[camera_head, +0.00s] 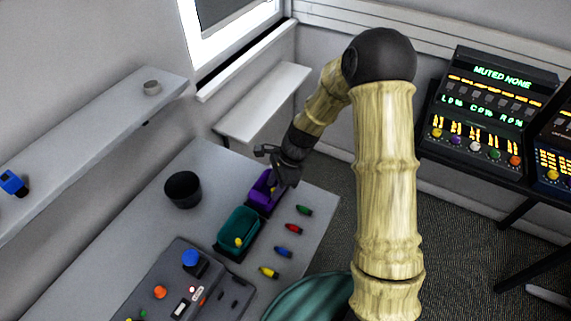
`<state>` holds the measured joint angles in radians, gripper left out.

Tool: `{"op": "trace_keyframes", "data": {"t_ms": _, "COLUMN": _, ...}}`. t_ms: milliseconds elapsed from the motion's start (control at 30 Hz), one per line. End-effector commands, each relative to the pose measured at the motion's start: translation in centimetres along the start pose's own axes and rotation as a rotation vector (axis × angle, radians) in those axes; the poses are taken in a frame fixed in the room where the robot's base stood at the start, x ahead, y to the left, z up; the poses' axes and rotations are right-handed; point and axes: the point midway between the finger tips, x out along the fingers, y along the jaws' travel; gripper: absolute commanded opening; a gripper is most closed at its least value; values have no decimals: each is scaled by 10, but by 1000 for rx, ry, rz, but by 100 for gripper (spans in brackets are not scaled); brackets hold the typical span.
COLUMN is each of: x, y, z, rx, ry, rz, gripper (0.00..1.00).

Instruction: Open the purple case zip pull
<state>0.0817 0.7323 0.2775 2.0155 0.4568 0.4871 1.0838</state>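The purple case (259,190) lies near the far right end of the grey table. It looks like a small open-topped box, with a dark strip along its near side. My gripper (279,178) is over its right part, pointing down, close to or touching it. The gripper and wrist hide much of the case's right side. A small yellow bit shows just by the fingers, and I cannot tell whether it is the zip pull. The fingers are too small and dark to tell whether they are open or shut.
A teal case (236,229) with a yellow bit sits nearer. Several coloured plugs, including a green one (304,210), line the table's right side. A black cup (183,189) stands left, and a grey panel (166,290) with knobs is at the front. The table between is clear.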

Motion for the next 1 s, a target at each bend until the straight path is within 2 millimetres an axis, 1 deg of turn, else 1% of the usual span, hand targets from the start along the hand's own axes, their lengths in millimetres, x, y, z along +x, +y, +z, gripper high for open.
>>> {"op": "trace_keyframes", "data": {"t_ms": 167, "x": -26, "y": -1, "z": -1, "rx": 1, "ry": 3, "rz": -6, "gripper": 36}}
{"op": "trace_keyframes", "data": {"t_ms": 733, "x": -140, "y": 0, "z": -2, "rx": 2, "ry": 3, "rz": -8, "gripper": 36}}
{"op": "trace_keyframes", "data": {"t_ms": 900, "x": -162, "y": 1, "z": -2, "rx": 3, "ry": 1, "rz": -5, "gripper": 36}}
{"op": "trace_keyframes", "data": {"t_ms": 1000, "x": -167, "y": 2, "z": -2, "rx": 5, "ry": 1, "rz": -4, "gripper": 36}}
